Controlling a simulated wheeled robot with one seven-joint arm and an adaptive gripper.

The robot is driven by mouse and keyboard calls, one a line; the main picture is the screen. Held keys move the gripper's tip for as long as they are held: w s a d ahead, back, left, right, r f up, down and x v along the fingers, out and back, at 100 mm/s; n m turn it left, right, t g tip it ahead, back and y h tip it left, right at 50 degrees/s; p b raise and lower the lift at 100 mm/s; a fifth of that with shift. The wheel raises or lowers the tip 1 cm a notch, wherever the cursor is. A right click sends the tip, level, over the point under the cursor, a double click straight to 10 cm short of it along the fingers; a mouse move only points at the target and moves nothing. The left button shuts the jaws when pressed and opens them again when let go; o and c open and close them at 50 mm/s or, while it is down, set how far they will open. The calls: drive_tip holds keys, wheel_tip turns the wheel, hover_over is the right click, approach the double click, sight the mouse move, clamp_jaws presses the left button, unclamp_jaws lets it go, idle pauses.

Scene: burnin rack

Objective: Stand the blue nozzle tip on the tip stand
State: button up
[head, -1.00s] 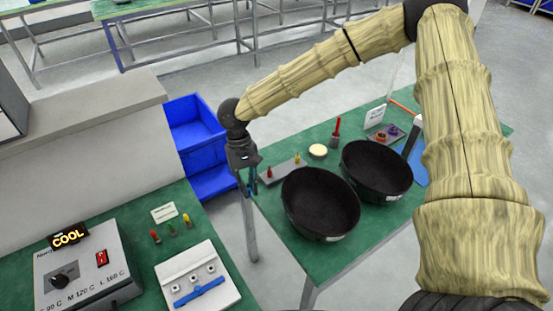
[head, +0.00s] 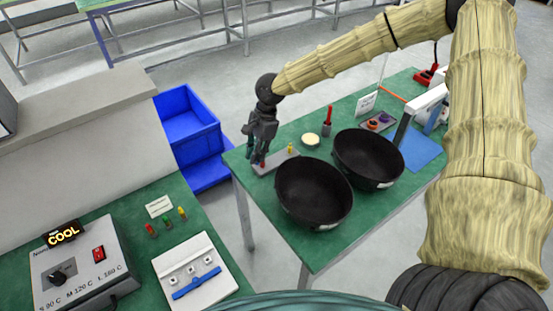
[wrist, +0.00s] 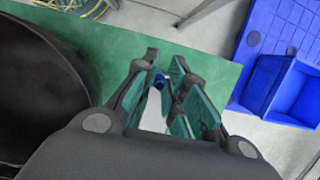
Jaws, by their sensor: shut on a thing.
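The tip stand (head: 278,163) is a flat grey strip on the far green table, with a red tip (head: 263,165) near its left end and a yellow tip (head: 290,148) near its right end. My gripper (head: 256,159) points down at the left end of the stand, close to the red tip. In the wrist view its teal-padded fingers (wrist: 162,82) are shut on the blue nozzle tip (wrist: 160,81), of which only a small part shows between the fingertips. In the head view the blue tip is hidden by the fingers. I cannot tell its height over the stand.
Two black bowls (head: 314,193) (head: 368,158) stand just in front of and right of the stand. A cream disc (head: 310,140) and a red-handled tool (head: 327,120) are behind them. Blue bins (head: 187,128) stand left of the table. A control box (head: 82,272) is on the near bench.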

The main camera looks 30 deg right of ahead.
drive_tip(key=w+d+m+t, duration=0.1)
drive_tip(key=d+m, duration=0.1)
drive_tip(key=m, duration=0.3)
wheel_tip(320, 180, up, 4)
drive_tip(key=m+t+h+p, duration=0.1)
drive_tip(key=m+t+h, duration=0.2)
drive_tip(key=m, duration=1)
hover_over(275, 157)
drive_tip(key=s, duration=0.1)
drive_tip(key=shift+s+f+p, duration=0.1)
drive_tip(key=shift+f+p, duration=0.35)
drive_tip(key=shift+f, duration=4.7)
drive_tip(key=shift+f+g, duration=0.2)
drive_tip(key=shift+g, duration=0.1)
drive_tip(key=o, duration=0.7)
drive_tip(key=shift+r, duration=0.1)
drive_tip(key=shift+r, duration=0.1)
drive_tip(key=v, duration=1.2)
drive_tip(key=shift+b, duration=0.4)
